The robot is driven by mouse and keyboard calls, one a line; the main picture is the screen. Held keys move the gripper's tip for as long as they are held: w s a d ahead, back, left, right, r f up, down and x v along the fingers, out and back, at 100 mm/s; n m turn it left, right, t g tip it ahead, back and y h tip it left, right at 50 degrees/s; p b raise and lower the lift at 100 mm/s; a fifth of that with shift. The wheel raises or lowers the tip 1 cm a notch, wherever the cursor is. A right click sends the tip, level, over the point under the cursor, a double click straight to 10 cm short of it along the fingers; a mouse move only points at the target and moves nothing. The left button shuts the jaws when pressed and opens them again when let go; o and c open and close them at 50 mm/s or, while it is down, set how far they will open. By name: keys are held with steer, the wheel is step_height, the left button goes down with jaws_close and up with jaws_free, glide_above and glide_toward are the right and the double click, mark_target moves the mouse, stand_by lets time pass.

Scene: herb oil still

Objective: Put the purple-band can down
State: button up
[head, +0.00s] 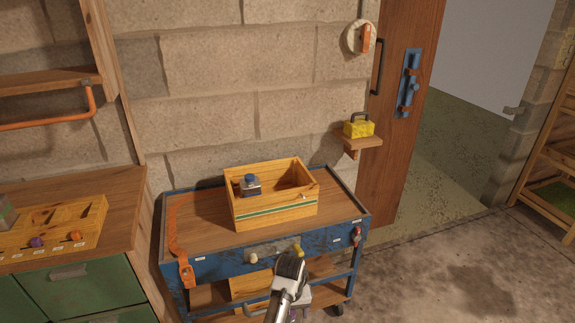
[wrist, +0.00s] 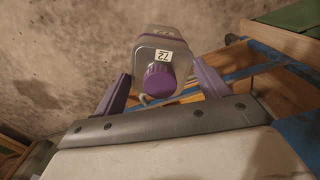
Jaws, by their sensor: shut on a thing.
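The purple-band can (wrist: 150,50) is grey with a purple screw cap, a purple band and a small white number label. It sits between the two purple fingers of my gripper (wrist: 163,84), which is shut on it. In the head view my gripper (head: 300,296) is in front of the blue cart (head: 222,265), at the lower middle. The can is mostly hidden there by my arm. In the wrist view floor shows behind the can, so it is held in the air.
A wooden crate (head: 275,212) with a green stripe stands on the cart and holds a grey can with a blue cap (head: 251,184). An orange strap (head: 183,240) hangs at the cart's left. A workbench with a wooden rack (head: 85,238) is farther left. Floor is open at right.

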steer(key=s+f+m, duration=0.1)
steer(key=s+f, duration=0.4)
steer(key=f, duration=0.1)
steer(key=shift+a+f, duration=0.35)
steer(key=shift+a, duration=0.05)
